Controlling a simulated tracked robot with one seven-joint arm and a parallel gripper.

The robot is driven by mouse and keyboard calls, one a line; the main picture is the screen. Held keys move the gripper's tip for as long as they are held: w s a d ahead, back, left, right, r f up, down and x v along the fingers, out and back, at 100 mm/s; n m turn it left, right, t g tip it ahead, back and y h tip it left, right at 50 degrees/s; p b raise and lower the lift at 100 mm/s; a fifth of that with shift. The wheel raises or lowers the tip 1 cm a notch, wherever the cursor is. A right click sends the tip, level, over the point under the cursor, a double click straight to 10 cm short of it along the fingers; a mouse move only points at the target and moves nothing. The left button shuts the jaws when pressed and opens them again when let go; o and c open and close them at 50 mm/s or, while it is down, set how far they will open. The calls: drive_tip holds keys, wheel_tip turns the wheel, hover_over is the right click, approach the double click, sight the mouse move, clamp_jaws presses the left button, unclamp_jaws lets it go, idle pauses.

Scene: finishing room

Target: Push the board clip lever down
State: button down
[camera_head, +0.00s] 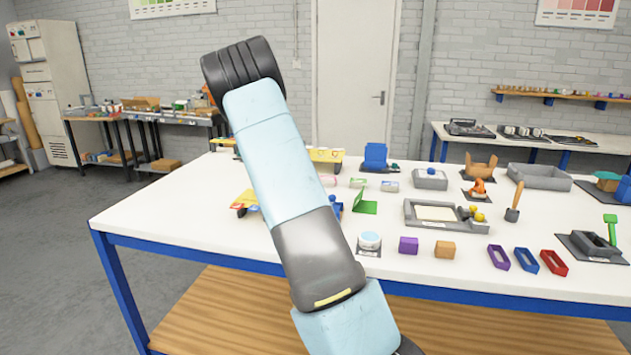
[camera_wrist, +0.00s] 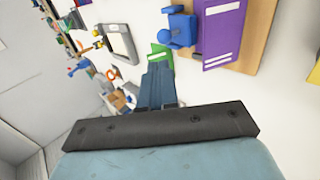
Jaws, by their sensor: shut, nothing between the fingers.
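In the wrist view a wooden board (camera_wrist: 258,30) carries a purple sheet or plate (camera_wrist: 222,32) with white stripes. A blue clip (camera_wrist: 181,28) sits at the board's left edge, beside the purple piece; its lever looks like part of this blue shape, and its exact angle is unclear. My gripper (camera_wrist: 157,72) shows as narrow blue-grey fingers, shut and empty, below the clip in the picture and apart from it. In the head view a small blue part (camera_head: 336,206) shows beside my arm; the rest of the board and my gripper are hidden behind the arm.
A green angled piece (camera_head: 365,203) stands just right of the blue part; it also shows near my fingertips in the wrist view (camera_wrist: 159,54).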

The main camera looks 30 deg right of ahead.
drive_tip(key=shift+v, duration=1.25)
drive_tip(key=shift+s, duration=0.1)
